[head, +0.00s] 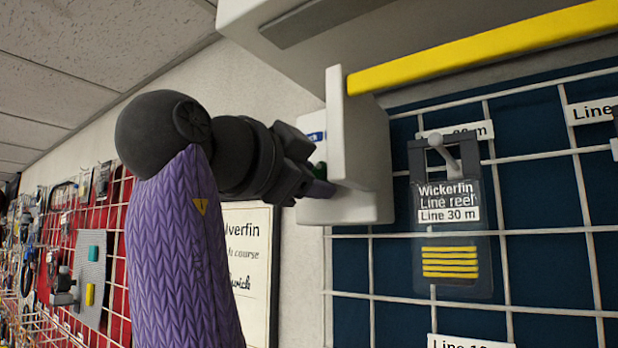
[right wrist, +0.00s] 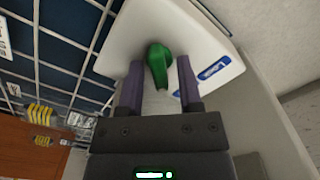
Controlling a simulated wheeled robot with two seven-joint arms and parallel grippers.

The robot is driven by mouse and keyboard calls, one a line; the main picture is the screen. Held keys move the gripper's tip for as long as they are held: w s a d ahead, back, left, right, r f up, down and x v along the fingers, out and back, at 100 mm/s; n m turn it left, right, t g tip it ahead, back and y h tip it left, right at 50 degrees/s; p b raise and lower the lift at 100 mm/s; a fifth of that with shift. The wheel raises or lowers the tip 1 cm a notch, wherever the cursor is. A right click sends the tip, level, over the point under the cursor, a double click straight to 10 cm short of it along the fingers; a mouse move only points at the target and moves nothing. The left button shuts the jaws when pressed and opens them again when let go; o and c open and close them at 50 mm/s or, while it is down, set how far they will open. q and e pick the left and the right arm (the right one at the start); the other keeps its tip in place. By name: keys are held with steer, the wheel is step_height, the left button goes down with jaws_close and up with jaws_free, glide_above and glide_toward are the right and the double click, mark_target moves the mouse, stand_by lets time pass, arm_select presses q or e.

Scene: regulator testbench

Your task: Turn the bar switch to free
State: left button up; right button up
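The bar switch is a green knob (right wrist: 158,62) on the face of a white box (right wrist: 190,30). A blue-and-white label (right wrist: 213,69) sits beside it. In the right wrist view my right gripper (right wrist: 160,72) has its two purple fingers apart, one on each side of the knob, with a small gap showing at each side. In the head view my right gripper (head: 320,187) reaches the side of the white box (head: 365,150), and only a sliver of green shows there. The knob's exact angle is hard to tell. My left gripper is not in view.
A white wire grid (head: 400,298) on a dark blue panel stands to the right, with a Wickerfin line reel package (head: 450,220) hanging on it. A yellow bar (head: 480,45) runs overhead.

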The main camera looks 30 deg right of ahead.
steer(key=shift+o, duration=0.2)
steer(key=b+v, duration=0.1)
steer(key=v, duration=0.8)
steer(key=shift+a, duration=0.4)
steer(key=shift+s, duration=0.15)
